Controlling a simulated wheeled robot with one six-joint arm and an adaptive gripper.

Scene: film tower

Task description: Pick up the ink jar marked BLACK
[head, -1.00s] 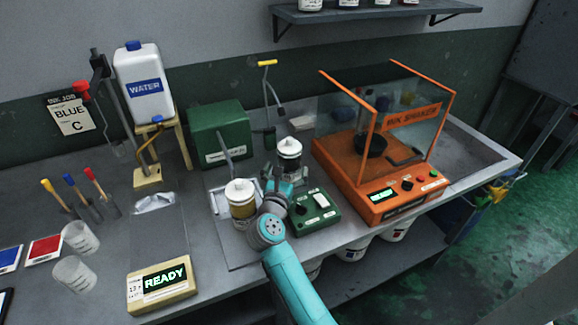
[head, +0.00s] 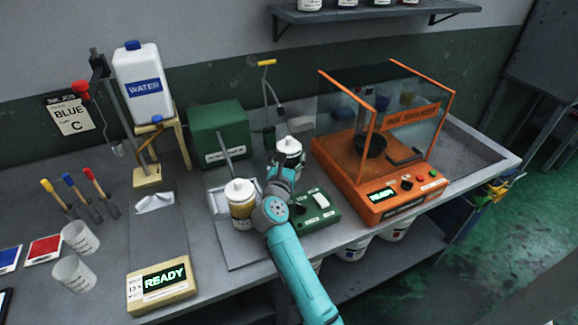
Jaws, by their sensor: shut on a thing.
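A white-lidded jar (head: 289,147) with a dark body is at the middle of the bench in the head view; I take it for the ink jar marked BLACK, though its label is not readable. My gripper (head: 284,168) is shut on this jar from the near side and covers most of its body. I cannot tell whether the jar is lifted clear of the surface. A second white-lidded jar (head: 240,202) with a yellowish-brown band stands just left of my gripper, close to my wrist.
A green control box (head: 317,212) lies close at the right of my gripper. The orange ink shaker (head: 350,165) stands further right. A green box (head: 217,130) and a water jug (head: 143,80) are at the back left. A READY display (head: 163,285) is at the front left.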

